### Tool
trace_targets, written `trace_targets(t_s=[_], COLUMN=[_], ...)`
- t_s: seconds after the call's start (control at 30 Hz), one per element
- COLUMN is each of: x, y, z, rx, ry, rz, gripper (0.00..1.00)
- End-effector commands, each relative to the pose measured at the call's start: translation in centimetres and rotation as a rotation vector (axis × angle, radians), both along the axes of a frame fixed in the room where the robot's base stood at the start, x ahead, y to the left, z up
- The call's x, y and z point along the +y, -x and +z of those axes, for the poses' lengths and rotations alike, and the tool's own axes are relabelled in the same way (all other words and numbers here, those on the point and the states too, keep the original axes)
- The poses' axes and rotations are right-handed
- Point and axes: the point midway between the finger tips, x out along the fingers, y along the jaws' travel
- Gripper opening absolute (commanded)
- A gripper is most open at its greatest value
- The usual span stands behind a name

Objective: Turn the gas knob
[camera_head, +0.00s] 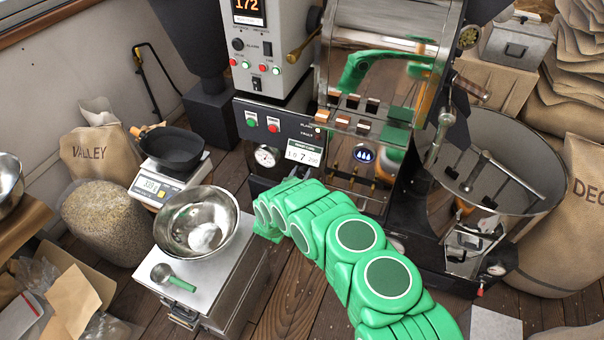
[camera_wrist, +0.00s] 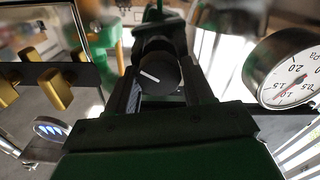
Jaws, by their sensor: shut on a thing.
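The gas knob (camera_wrist: 155,78) is a round black knob with a white pointer line, near the middle of the wrist view. The line runs slanted across its face. My gripper (camera_wrist: 160,92) has its dark fingers on either side of the knob and is shut on it. In the head view my green arm reaches to the lower front of the roaster (camera_head: 345,95).
A pressure gauge (camera_wrist: 291,76) sits close right of the knob in the wrist view; brass levers (camera_wrist: 55,88) and a lit blue button (camera_wrist: 50,129) are to the left. In the head view a steel bowl (camera_head: 197,222) and a green scoop (camera_head: 172,277) rest on a cabinet left of my arm.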

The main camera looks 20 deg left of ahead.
Motion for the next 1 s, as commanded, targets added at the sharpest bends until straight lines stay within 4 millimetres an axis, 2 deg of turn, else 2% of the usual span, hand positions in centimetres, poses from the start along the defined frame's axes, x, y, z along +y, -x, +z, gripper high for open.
trace_targets(t_s=[1.0], x=[-0.66], y=[-0.23], z=[0.11], rx=[-0.007], ry=[-0.966], rz=[-0.002], gripper=[0.21])
